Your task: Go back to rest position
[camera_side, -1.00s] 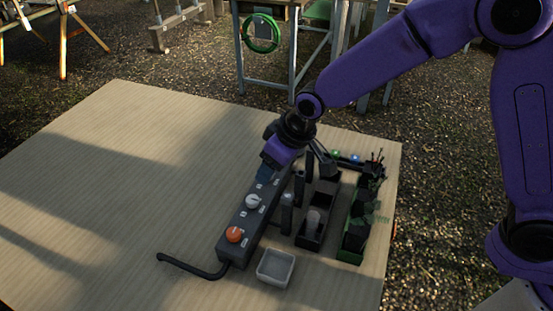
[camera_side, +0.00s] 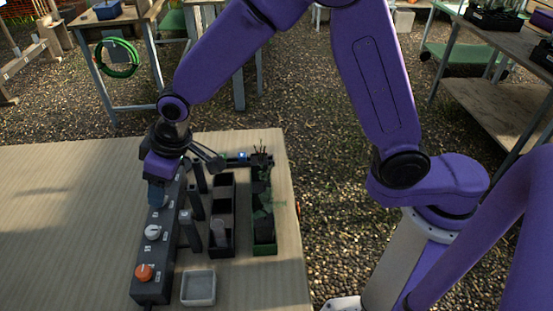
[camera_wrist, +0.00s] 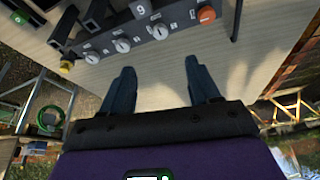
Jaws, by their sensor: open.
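My purple arm reaches over the table from the right in the side view. My gripper (camera_side: 156,197) is above the far end of the dark control box (camera_side: 152,262). In the wrist view, my gripper (camera_wrist: 162,80) has its two blue-grey fingers wide apart with nothing between them. The control box (camera_wrist: 170,22) lies beyond the fingertips. It carries white knobs and an orange knob (camera_side: 144,272). In the side view I cannot tell the height of the fingers above the box.
Dark upright posts (camera_side: 194,204) and a black tray (camera_side: 211,253) stand right of the box, then a green tray (camera_side: 264,249) with plants. A small grey dish (camera_side: 198,288) sits near the front. The table's left part (camera_side: 60,220) is clear.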

